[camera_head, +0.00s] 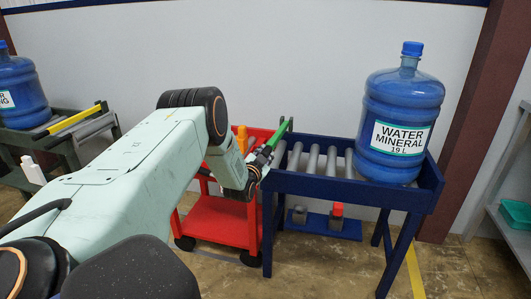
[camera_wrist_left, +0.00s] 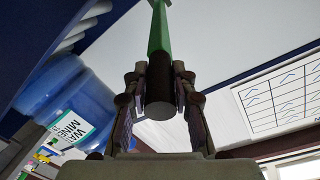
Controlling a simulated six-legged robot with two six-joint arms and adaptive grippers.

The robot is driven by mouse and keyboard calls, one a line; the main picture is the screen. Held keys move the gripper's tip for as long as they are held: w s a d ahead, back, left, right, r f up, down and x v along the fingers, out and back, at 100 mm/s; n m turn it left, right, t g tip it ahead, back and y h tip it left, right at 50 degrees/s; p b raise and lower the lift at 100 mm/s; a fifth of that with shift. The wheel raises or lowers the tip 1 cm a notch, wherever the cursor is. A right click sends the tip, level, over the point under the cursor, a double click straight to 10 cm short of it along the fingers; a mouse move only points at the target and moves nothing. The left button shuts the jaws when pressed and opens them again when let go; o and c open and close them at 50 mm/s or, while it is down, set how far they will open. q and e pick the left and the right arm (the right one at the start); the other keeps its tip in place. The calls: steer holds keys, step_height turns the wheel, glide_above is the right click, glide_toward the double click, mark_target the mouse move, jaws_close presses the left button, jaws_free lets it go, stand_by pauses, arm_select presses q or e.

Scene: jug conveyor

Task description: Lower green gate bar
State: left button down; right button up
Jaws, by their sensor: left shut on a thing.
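The green gate bar (camera_head: 281,132) stands at the left end of the blue roller conveyor (camera_head: 335,186) in the head view, tilted up toward the back. In the left wrist view the green bar (camera_wrist_left: 159,35) runs away from me, with its dark round end (camera_wrist_left: 161,102) between my fingers. My left gripper (camera_head: 262,162) is shut on this end; the wrist view shows its two fingers (camera_wrist_left: 160,95) on either side. A blue water jug (camera_head: 399,112) stands upright on the conveyor's right part; it also shows in the wrist view (camera_wrist_left: 70,95). My right gripper is not in view.
A red cart (camera_head: 220,219) stands left of the blue conveyor. Another conveyor (camera_head: 60,133) with a yellow bar (camera_head: 74,120) and a jug (camera_head: 20,92) is at the far left. Grey shelving (camera_head: 510,218) stands at the right edge. The rollers left of the near jug are clear.

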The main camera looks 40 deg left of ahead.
arm_select(q)
step_height(320, 180, down, 7)
steer(key=t+y+b, duration=0.1)
steer(key=b, duration=0.6)
steer(key=shift+s+d+t, duration=0.15)
steer(key=shift+s+t, duration=0.05)
steer(key=shift+t, duration=0.2)
steer(key=shift+s+f, duration=0.1)
steer(key=shift+f, duration=0.1)
steer(key=c, duration=1.1)
jaws_free()
steer(key=shift+c, duration=0.2)
steer(key=shift+o, duration=0.2)
steer(key=shift+r, duration=0.1)
steer(key=v, duration=1.2)
